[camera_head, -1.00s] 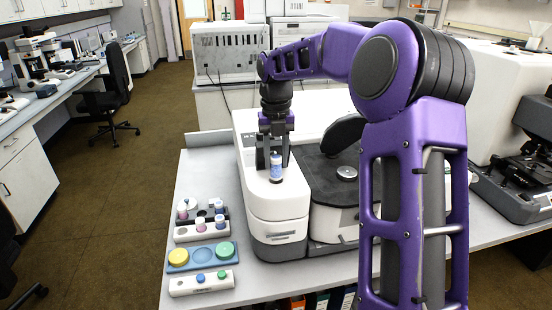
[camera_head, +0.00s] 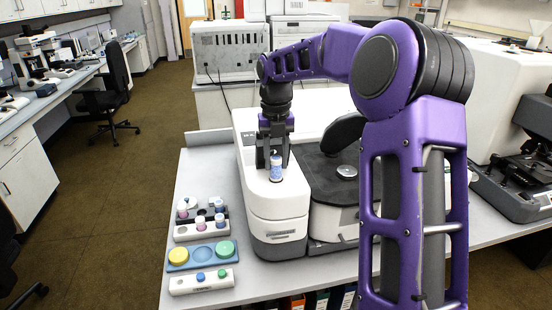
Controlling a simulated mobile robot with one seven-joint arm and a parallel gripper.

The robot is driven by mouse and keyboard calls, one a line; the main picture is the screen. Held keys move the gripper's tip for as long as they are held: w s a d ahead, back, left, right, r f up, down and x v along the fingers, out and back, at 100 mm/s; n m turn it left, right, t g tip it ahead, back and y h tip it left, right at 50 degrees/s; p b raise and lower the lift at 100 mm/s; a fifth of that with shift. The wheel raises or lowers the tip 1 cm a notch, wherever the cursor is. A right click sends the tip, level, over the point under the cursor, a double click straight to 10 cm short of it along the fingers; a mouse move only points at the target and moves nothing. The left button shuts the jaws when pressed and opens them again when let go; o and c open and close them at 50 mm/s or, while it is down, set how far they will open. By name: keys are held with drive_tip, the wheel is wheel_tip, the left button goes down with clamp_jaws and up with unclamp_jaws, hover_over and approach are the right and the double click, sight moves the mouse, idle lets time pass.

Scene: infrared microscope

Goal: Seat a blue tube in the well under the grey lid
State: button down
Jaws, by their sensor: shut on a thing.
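A blue tube (camera_head: 276,171) stands upright between the fingers of my gripper (camera_head: 276,162). My gripper points down over the white top of the microscope (camera_head: 271,214) and is shut on the tube. The tube's lower end is at or just above that top; I cannot tell whether it is in a well. A dark, rounded lid (camera_head: 343,131) stands tilted up behind the dark plate to the right; I cannot tell if it is the grey lid. My arm hides part of the instrument's right side.
Racks with several tubes (camera_head: 201,222) stand on the table's left. A blue tray (camera_head: 203,255) holds a yellow lid (camera_head: 178,256) and a green lid (camera_head: 225,248), its middle place empty. A white strip (camera_head: 203,281) with blue and green caps lies in front.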

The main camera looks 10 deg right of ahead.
sight(276, 170)
drive_tip(key=shift+f+b, duration=0.65)
drive_tip(key=shift+f, duration=1)
idle(0.8)
drive_tip(key=shift+r+p, duration=0.65)
drive_tip(key=shift+r, duration=0.3)
drive_tip(key=shift+r, duration=1)
drive_tip(key=shift+f+b, duration=0.55)
drive_tip(key=shift+f, duration=1.2)
idle(1.8)
